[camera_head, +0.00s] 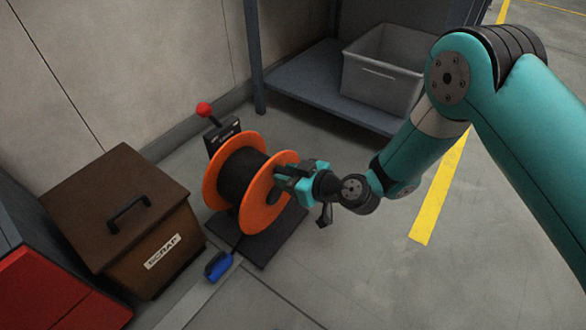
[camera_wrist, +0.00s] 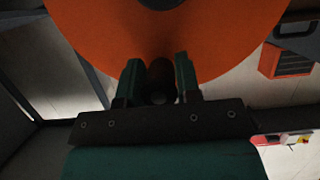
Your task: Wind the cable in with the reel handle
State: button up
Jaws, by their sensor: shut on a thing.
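The cable reel has orange flanges (camera_head: 261,200) with dark cable (camera_head: 241,176) wound between them, and stands on a dark base plate (camera_head: 272,240). A blue cable end (camera_head: 218,265) lies on the floor in front of the base. My gripper (camera_head: 290,184) is at the right face of the reel. In the wrist view my gripper (camera_wrist: 158,80) is shut on a dark round handle (camera_wrist: 161,72) in front of the orange flange (camera_wrist: 225,40). The head view hides the handle behind the fingers.
A brown scrap box (camera_head: 115,205) with a lid handle stands left of the reel. A red-knobbed lever (camera_head: 204,110) rises behind it. A grey bin (camera_head: 385,75) sits on a low shelf (camera_head: 320,88) at the back. Floor to the right, with a yellow line (camera_head: 436,205), is clear.

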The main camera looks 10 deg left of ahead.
jog(key=shift+s+a+r, duration=0.2)
jog(key=shift+s+a, duration=0.15)
jog(key=shift+s, duration=0.4)
jog(key=o, duration=0.9)
jog(key=shift+a, duration=0.1)
jog(key=shift+c, duration=0.2)
jog(key=b+v, duration=0.3)
jog(key=v, duration=0.6)
